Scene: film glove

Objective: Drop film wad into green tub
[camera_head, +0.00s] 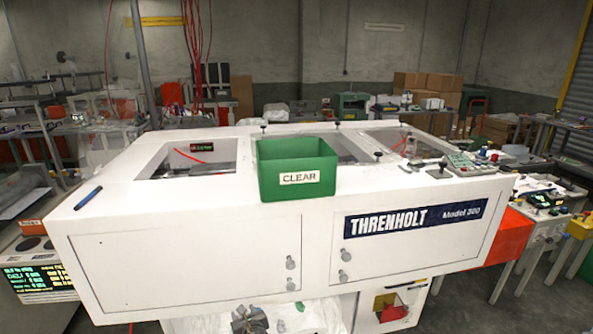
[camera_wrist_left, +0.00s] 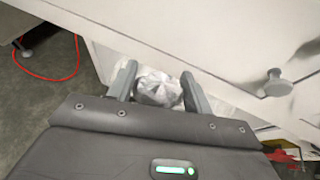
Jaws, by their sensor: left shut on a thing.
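The green tub (camera_head: 297,178), labelled "CLEAR", sits at the front edge of the white machine's top in the head view. My left gripper (camera_wrist_left: 158,82) is shut on the film wad (camera_wrist_left: 158,90), a crumpled, pale, translucent ball between its two fingers in the left wrist view. In the head view a grey shape at the bottom edge looks like my left gripper (camera_head: 250,320), low in front of the machine and well below the tub. The wad cannot be made out clearly there. My right gripper is in neither view.
The white machine (camera_head: 190,262) has front doors with knobs, one knob (camera_wrist_left: 276,82) close in the wrist view. A blue pen (camera_head: 88,197) lies on its top left. A red cable (camera_wrist_left: 50,70) lies on the floor.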

